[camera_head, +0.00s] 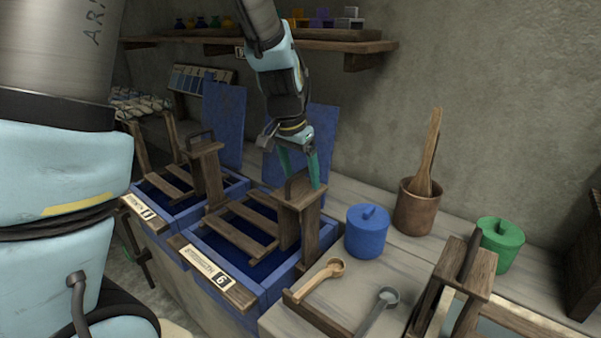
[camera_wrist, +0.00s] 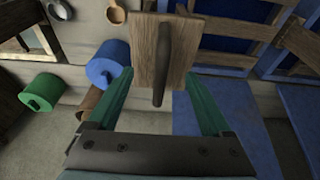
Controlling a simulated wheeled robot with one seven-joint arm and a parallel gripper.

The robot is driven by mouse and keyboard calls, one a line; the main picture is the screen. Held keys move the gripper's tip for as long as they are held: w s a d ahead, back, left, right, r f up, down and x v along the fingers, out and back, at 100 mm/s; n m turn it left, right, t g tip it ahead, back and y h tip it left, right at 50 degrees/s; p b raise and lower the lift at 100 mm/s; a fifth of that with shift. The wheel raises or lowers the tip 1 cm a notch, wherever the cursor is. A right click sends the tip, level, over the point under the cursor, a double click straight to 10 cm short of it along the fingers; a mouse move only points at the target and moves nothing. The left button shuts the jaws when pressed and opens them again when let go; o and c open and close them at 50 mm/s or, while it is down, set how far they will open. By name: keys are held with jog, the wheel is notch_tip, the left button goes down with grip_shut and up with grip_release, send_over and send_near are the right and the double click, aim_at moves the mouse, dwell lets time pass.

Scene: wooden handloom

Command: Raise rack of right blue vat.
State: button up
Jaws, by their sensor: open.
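The right blue vat (camera_head: 277,290) stands in the middle of the view, its front label marked 6. Its wooden rack (camera_head: 243,228) sits low inside, slats across the dark blue interior. At the rack's right end is a wooden post with a block on top (camera_head: 309,197) and a dark bar handle. My gripper (camera_head: 301,172) points down over that block with its green fingers apart. In the wrist view, my gripper (camera_wrist: 158,80) has one finger on each side of the dark handle (camera_wrist: 163,60). It is open; I cannot tell if the fingers touch the handle.
A left blue vat (camera_head: 180,211) with a similar rack stands alongside. Right of the rack are a blue lidded pot (camera_head: 366,237), a copper pot (camera_head: 413,212) with wooden tools, a green pot (camera_head: 503,250) and two scoops. A wall shelf (camera_head: 345,45) runs behind my arm.

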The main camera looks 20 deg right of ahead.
jog(key=shift+o, duration=1)
jog(key=p+v, duration=0.1)
jog(key=v, duration=0.1)
jog(key=d+p+v, duration=0.1)
jog(key=p+v, duration=0.3)
jog(key=shift+w+d+r, duration=0.1)
jog(key=shift+w+r, duration=0.25)
jog(key=shift+r, duration=0.2)
